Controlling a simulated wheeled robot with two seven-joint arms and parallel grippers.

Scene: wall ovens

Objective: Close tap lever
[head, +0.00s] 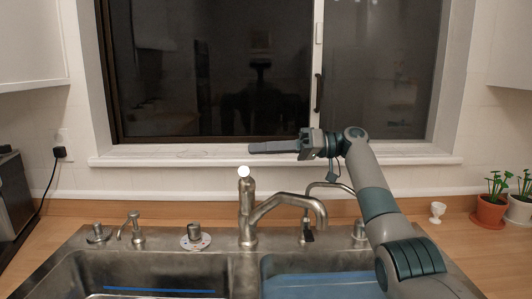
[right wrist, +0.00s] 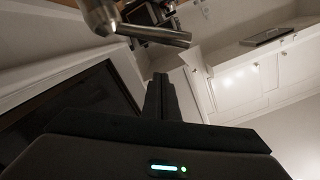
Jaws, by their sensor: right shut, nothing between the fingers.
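The metal tap (head: 247,212) stands upright at the back of the sink, with its curved spout reaching to the right. At its top is a bright, pale round shape (head: 243,172), where the lever appears to be. In the right wrist view a metal rod, which looks like the tap lever (right wrist: 152,35), sticks out from a round metal body near the top. My right gripper (head: 252,148) is shut and empty, pointing left just above the tap top in the head view. Its shut fingers (right wrist: 160,85) show below the rod, apparently apart from it. My left gripper is not in view.
The steel sink (head: 70,262) has two basins. A soap pump (head: 132,230) and a small knob (head: 194,234) stand left of the tap. A thin second faucet (head: 325,187) stands to the right. The window sill (head: 200,158) lies behind. Potted plants (head: 490,210) stand far right.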

